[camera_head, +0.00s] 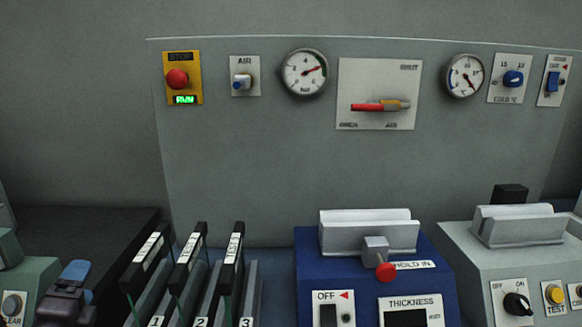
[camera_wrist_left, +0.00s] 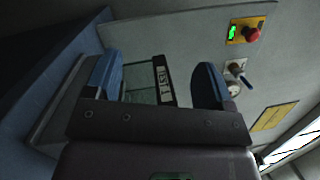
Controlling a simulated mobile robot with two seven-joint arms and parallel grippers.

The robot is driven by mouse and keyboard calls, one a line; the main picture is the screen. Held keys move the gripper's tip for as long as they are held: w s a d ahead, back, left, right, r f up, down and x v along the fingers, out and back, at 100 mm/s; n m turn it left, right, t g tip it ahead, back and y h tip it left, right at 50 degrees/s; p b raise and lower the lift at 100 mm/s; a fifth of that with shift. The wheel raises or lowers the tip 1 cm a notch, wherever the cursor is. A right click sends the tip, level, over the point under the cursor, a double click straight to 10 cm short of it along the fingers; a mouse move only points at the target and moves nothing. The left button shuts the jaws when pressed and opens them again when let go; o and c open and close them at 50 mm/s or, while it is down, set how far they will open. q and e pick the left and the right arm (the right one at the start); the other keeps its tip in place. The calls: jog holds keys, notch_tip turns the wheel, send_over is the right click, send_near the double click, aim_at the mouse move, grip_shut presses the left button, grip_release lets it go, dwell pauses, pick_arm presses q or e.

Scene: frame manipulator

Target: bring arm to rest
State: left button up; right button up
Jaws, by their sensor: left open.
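My left gripper (camera_head: 75,272) shows at the lower left of the head view, dark with a blue finger pad. It is left of the rack of labelled frames and low in the picture. In the left wrist view its two blue fingers (camera_wrist_left: 157,82) stand wide apart. A glass-like frame with a white TEST label (camera_wrist_left: 162,78) shows between them, seemingly beyond the fingertips; I cannot tell how far. In the head view, frame 1 (camera_head: 147,255) is the nearest frame to the gripper, and a gap shows between them. My right gripper is not in view.
Frames 2 (camera_head: 188,250) and 3 (camera_head: 232,255) stand tilted in slots. A blue thickness device (camera_head: 440,270) and a grey test device (camera_head: 460,245) stand to the right. A grey unit with a CLEAR button (camera_head: 12,304) is at far left. A gauge panel (camera_head: 250,150) rises behind.

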pick_arm(q)
jog(key=s+d+f+n+g, duration=0.4)
jog(key=s+f+n+g, duration=0.5)
jog(key=s+f+n, duration=0.45)
jog(key=s+d+f+n+g+h, duration=0.2)
jog(key=s+d+f+n+g, duration=0.15)
jog(key=s, duration=0.45)
jog(key=s+d+f+n+g+h, duration=0.15)
jog(key=s+d+f+g, duration=0.3)
jog(key=s, duration=0.45)
jog(key=w+d+f+t, duration=0.1)
jog(key=w+f+t, duration=0.7)
jog(key=w+t, duration=0.1)
jog(key=shift+m, duration=0.45)
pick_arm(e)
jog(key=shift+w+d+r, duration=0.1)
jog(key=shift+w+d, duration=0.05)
pick_arm(q)
jog(key=shift+h, duration=0.25)
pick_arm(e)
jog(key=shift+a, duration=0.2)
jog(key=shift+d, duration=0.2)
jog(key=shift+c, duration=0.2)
